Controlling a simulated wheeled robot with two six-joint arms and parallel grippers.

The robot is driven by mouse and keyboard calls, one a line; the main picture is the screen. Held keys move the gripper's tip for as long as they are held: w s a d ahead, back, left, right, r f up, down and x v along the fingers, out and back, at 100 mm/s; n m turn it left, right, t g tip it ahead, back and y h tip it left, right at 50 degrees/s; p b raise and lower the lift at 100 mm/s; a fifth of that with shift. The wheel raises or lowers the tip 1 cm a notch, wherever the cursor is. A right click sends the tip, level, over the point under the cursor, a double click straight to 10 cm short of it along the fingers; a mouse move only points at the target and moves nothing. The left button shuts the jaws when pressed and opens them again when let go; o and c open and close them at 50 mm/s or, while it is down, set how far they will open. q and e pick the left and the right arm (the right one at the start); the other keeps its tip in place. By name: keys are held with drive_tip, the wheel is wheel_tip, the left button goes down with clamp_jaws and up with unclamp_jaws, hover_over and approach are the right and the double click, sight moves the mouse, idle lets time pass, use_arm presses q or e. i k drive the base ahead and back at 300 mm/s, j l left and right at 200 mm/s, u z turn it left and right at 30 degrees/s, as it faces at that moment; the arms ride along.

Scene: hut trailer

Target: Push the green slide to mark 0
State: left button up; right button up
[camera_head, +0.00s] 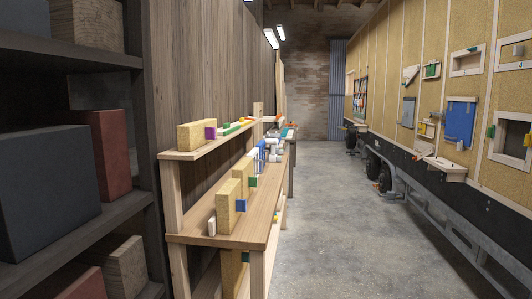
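I cannot tell for certain which green part is the slide. On the trailer wall at right, a small green piece (491,131) sits at the left edge of a framed opening. Another green piece (431,71) sits in a small framed panel further along, and a thin green piece (471,49) is on top of a pale framed opening. No mark 0 is legible; a 4 shows by the frame (516,50) at the upper right edge. Neither of my grippers is in view.
A wooden workbench (240,234) with several blocks stands at left, behind a dark shelf (75,55) with boxes. The concrete floor (335,215) between bench and trailer is clear. A small ledge (444,166) and a wheel (385,177) stick out at the trailer side.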

sight(430, 71)
drive_tip(key=i+l+z, duration=0.3)
drive_tip(key=i, duration=0.75)
drive_tip(key=i+z, duration=0.3)
drive_tip(key=i, duration=1.4)
drive_tip(key=i+l+u, duration=0.15)
drive_tip(key=i, duration=0.55)
drive_tip(key=i+l, duration=0.1)
drive_tip(key=i, duration=0.55)
drive_tip(key=i+l+u, duration=0.15)
drive_tip(key=i+u, duration=0.25)
drive_tip(key=i+l+u, duration=0.4)
drive_tip(key=i, duration=0.15)
drive_tip(key=i+l+u, duration=0.4)
drive_tip(key=z, duration=2.2)
drive_tip(key=i+j+z, duration=0.1)
drive_tip(key=i, duration=0.35)
drive_tip(key=i+j+z, duration=0.1)
drive_tip(key=i, duration=0.35)
drive_tip(key=i+j+z, duration=0.1)
drive_tip(key=i, duration=0.35)
